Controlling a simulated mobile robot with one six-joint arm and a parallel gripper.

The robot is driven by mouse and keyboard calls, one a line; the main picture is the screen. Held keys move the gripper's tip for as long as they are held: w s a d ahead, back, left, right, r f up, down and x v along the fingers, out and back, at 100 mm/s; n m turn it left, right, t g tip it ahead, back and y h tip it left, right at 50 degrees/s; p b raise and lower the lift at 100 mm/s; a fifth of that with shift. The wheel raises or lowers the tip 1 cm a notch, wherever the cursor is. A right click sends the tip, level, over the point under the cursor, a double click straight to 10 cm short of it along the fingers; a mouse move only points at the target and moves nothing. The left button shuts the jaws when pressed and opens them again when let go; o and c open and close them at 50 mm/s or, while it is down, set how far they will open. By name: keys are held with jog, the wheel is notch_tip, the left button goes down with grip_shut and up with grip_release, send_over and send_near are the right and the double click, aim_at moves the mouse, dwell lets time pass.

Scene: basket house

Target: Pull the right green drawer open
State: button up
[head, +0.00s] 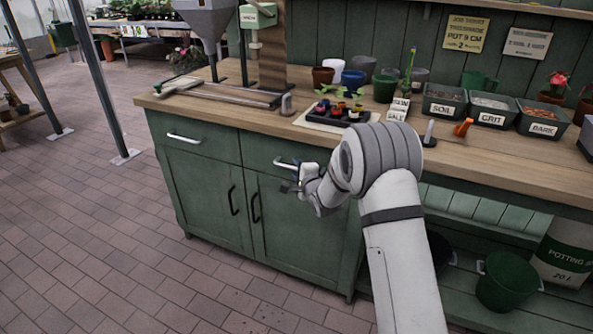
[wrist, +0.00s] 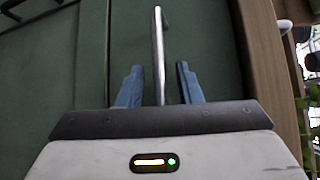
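The right green drawer (head: 258,148) is in the upper part of the green cabinet and looks shut, its front level with the left drawer (head: 170,125). Its pale bar handle (head: 283,163) shows just left of my gripper (head: 290,183) in the head view. In the wrist view the metal handle (wrist: 158,40) runs between the two blue fingers of my gripper (wrist: 160,66). The fingers are open, with a visible gap on each side of the bar. The arm hides the right end of the drawer in the head view.
The wooden worktop (head: 220,114) overhangs the drawers; its edge shows at the right of the wrist view (wrist: 262,60). Two cabinet doors with dark handles (head: 254,205) are below. A seedling tray (head: 338,117) stands above. The brick floor (head: 110,220) in front is clear.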

grip_shut()
dwell(0.6)
